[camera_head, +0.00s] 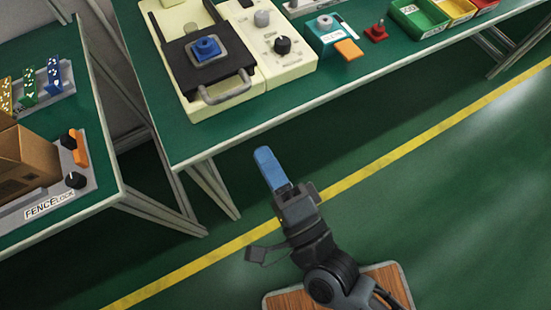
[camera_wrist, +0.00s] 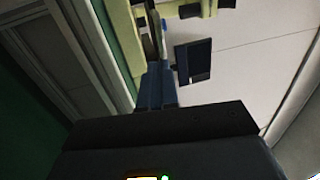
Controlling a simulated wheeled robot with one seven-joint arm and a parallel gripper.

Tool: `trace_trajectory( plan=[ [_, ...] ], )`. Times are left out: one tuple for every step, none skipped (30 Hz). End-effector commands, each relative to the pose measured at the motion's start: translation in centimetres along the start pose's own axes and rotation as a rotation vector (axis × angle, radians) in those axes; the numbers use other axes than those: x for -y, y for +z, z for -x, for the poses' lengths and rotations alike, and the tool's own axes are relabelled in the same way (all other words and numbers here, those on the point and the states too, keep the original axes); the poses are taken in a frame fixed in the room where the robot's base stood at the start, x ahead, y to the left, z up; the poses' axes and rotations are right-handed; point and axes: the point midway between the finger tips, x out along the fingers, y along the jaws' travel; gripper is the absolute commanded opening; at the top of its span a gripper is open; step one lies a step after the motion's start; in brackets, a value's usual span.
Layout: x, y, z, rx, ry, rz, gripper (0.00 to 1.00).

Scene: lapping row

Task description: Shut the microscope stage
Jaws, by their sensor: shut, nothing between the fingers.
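The microscope stage (camera_head: 185,66) is a black plate on a cream base (camera_head: 212,105), on the green bench in the head view. A blue holder (camera_head: 206,47) sits on the plate. A grey bar handle (camera_head: 226,89) is at the plate's front, near the front end of the base. My gripper (camera_head: 265,158), with blue fingers, is shut and empty. It is over the floor in front of the bench, below and right of the handle in the picture, clear of it. The wrist view shows the blue fingers (camera_wrist: 157,85) together, with cream parts (camera_wrist: 212,8) beyond, only partly seen.
A cream panel with knobs (camera_head: 282,45) adjoins the stage's right. A teal box with an orange tab (camera_head: 348,49), a red piece (camera_head: 377,32) and coloured bins (camera_head: 418,17) are further right. Another bench (camera_head: 102,190) stands left. The floor around my gripper is open.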

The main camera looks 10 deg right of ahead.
Motion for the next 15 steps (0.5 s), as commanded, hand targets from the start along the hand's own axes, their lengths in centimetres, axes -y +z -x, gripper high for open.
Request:
trace_trajectory(
  plan=[
    [0.3,-0.1,-1.2,-0.002,-0.003,0.000,0.00],
    [0.4,-0.1,-1.8,-0.002,-0.004,-0.001,0.00],
    [0.3,-0.1,-2.6,-0.002,-0.003,0.000,0.00],
    [0.3,-0.1,-3.2,-0.001,-0.003,0.001,0.00],
    [0.3,-0.1,-3.8,-0.001,-0.003,0.002,0.00],
    [0.3,-0.1,-4.6,-0.001,-0.003,0.002,0.00],
    [0.3,-0.1,-5.2,-0.002,-0.003,0.002,0.00],
    [0.3,-0.1,-5.7,-0.002,-0.003,0.001,0.00],
    [0.3,-0.1,-6.4,-0.002,-0.002,0.001,0.00],
    [0.3,-0.1,-6.9,-0.001,-0.001,0.002,0.00],
    [0.3,-0.1,-7.4,-0.001,-0.002,0.002,0.00],
    [0.3,-0.1,-8.0,-0.001,-0.001,0.002,0.00],
    [0.3,-0.1,-8.3,-0.001,-0.001,0.002,0.00],
    [0.2,-0.1,-8.7,-0.001,-0.001,0.002,0.00],
    [0.2,-0.1,-9.1,-0.001,-0.001,0.002,0.00]
  ],
)
